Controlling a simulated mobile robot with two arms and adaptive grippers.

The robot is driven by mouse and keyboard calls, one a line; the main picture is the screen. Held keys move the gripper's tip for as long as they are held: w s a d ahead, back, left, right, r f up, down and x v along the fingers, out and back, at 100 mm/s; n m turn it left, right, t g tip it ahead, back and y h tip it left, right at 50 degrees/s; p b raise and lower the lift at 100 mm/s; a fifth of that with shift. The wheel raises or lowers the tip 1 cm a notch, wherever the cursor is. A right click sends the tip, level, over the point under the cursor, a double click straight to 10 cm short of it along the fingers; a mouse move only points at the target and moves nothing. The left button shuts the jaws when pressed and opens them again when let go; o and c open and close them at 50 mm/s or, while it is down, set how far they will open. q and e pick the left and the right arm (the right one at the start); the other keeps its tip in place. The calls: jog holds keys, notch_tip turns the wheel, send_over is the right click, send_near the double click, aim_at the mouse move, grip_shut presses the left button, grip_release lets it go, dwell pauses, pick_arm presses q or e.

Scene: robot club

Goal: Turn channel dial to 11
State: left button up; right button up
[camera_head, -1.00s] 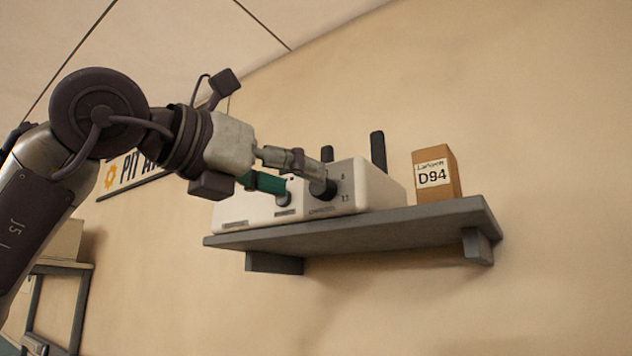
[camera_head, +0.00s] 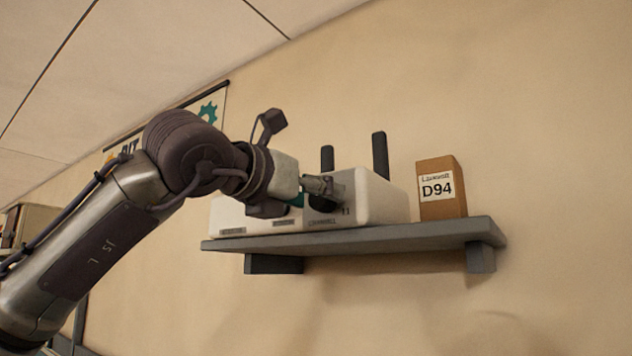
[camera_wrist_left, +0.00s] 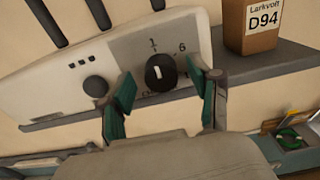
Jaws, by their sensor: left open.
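The channel dial (camera_wrist_left: 160,72) is a dark round knob with a white mark, on a grey panel of the white radio unit (camera_head: 380,198). In the left wrist view the mark points up, near the printed 1; a 6 stands to the upper right. The dial is partly hidden in the head view (camera_head: 322,204), where the 11 shows beside it. My left gripper (camera_wrist_left: 163,93) is open. Its green-padded fingers stand on either side of the dial in the wrist view; I cannot tell whether they touch it. My right gripper is not in view.
The radio sits on a grey wall shelf (camera_head: 400,238) and has dark upright antennas (camera_head: 380,156). A second, smaller knob (camera_wrist_left: 96,86) is left of the dial. A cardboard box marked D94 (camera_head: 440,205) stands to the right. The wall below the shelf is clear.

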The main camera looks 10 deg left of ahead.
pick_arm(q)
jog(key=shift+w+d, duration=0.2)
jog(key=shift+w, duration=0.25)
jog(key=c, duration=1.1)
jog(key=shift+c, duration=0.2)
